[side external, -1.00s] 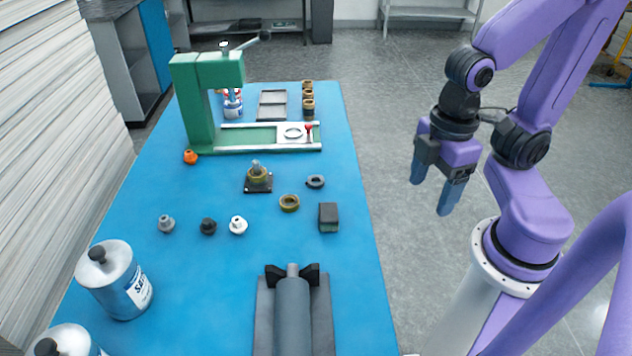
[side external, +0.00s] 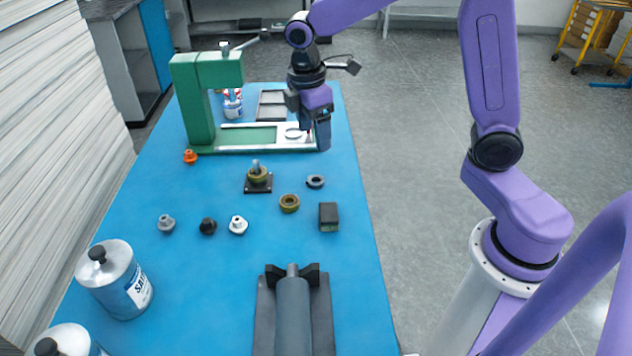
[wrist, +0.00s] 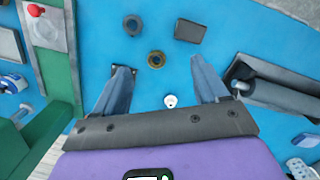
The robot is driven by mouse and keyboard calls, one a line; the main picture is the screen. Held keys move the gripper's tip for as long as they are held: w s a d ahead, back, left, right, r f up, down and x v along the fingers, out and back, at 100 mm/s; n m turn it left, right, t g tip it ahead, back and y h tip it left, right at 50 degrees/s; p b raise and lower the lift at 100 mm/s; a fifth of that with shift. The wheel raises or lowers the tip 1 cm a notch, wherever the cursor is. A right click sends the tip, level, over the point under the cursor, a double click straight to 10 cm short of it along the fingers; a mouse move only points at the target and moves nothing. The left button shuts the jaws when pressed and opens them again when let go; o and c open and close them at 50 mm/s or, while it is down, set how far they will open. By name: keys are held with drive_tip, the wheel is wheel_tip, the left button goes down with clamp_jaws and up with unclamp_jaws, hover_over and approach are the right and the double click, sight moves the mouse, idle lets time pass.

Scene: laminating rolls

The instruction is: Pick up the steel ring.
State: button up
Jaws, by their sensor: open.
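A small grey ring (side external: 316,186), which looks like the steel ring, lies flat on the blue table. It also shows near the top of the wrist view (wrist: 133,33). My gripper (side external: 314,141) is open and empty, high over the right end of the green press's bed and beyond the grey ring. In the wrist view my fingers (wrist: 160,66) are spread, with the grey ring ahead of them and apart from them. A brass-coloured ring (side external: 289,209) lies nearer the camera. A pale ring on the press plate is partly hidden by my gripper.
The green press (side external: 196,105) stands at the back left. A dark block (side external: 328,218) sits right of the brass ring, and a post on a square base (side external: 258,182) left of it. Several small knobs lie at left. A grey roller (side external: 292,318) is in front.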

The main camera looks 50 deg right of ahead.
drive_tip(key=w+d+f, duration=0.2)
drive_tip(key=w+d, duration=0.2)
drive_tip(key=w, duration=0.2)
hover_over(315, 174)
drive_tip(key=s+a, duration=0.1)
drive_tip(key=a, duration=0.1)
wheel_tip(315, 174, down, 12)
drive_tip(key=shift+s+r, duration=0.1)
drive_tip(key=shift+r, duration=0.05)
drive_tip(key=shift+s+d+f, duration=0.1)
drive_tip(key=shift+f, duration=1.15)
drive_tip(key=shift+s+d+f, duration=0.1)
drive_tip(key=shift+f, duration=1.15)
drive_tip(key=c, duration=1.2)
drive_tip(key=shift+r, duration=0.1)
